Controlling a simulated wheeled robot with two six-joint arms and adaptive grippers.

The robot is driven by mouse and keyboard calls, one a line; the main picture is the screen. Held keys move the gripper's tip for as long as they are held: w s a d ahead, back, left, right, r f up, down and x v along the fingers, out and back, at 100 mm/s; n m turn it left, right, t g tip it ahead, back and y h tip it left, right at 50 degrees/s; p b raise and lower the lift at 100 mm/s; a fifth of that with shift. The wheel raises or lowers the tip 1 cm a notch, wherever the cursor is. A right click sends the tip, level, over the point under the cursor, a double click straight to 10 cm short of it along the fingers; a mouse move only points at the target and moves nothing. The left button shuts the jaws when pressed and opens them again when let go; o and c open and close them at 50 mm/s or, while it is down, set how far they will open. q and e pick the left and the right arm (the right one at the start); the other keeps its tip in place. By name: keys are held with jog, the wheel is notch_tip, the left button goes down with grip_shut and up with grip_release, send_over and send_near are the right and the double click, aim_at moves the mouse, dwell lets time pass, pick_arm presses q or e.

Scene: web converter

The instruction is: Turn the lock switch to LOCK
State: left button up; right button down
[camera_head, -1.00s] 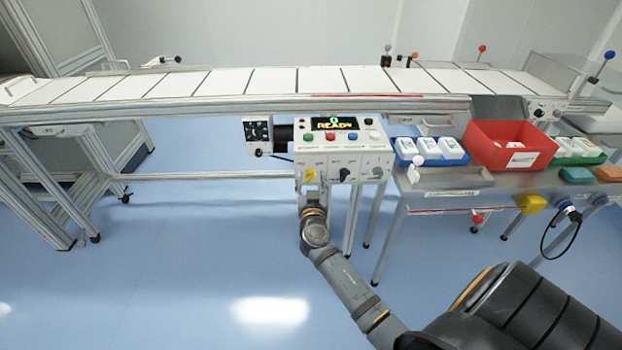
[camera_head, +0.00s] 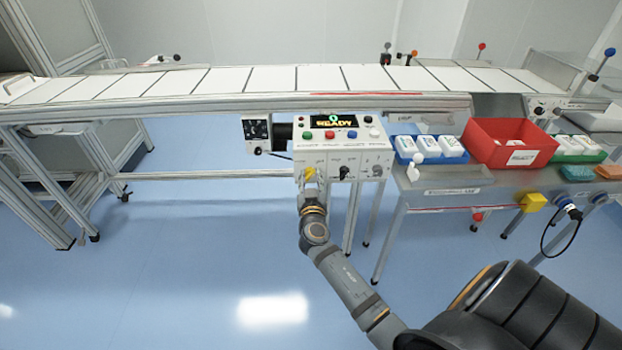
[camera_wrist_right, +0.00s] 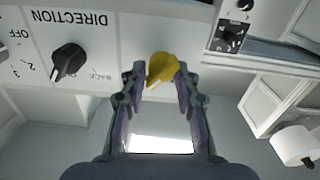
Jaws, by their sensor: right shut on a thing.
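The lock switch is a yellow knob (camera_head: 310,173) at the lower left of the white control box's front (camera_head: 328,158). In the right wrist view, where the panel appears upside down, the yellow knob (camera_wrist_right: 162,68) sits tilted between my right fingertips. My right gripper (camera_wrist_right: 159,82) is shut on it, and in the head view my right gripper (camera_head: 312,187) reaches it from below. The labels around the yellow knob cannot be read. My left gripper is not in view.
A black DIRECTION knob (camera_wrist_right: 69,60) is beside the yellow one. The box also carries a lit READY display (camera_head: 333,121) and several coloured buttons. A steel table (camera_head: 450,182) with a red bin (camera_head: 508,145) stands to the right. Floor to the left is clear.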

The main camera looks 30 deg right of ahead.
jog(key=n+b, duration=0.1)
jog(key=n, duration=0.2)
jog(key=shift+a+f, duration=0.1)
jog(key=n, duration=0.5)
jog(key=shift+w+n, duration=0.1)
jog(key=shift+n, duration=0.3)
jog(key=n, duration=0.2)
jog(key=shift+a+n, duration=0.1)
jog(key=shift+n, duration=0.2)
jog(key=shift+n+p, duration=0.3)
jog(key=shift+n, duration=0.6)
jog(key=shift+f+n, duration=0.1)
jog(key=shift+n, duration=0.9)
jog(key=shift+n+p, duration=0.3)
jog(key=shift+n, duration=0.6)
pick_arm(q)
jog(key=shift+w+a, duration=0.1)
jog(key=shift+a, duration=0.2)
pick_arm(e)
jog(key=shift+f, duration=0.1)
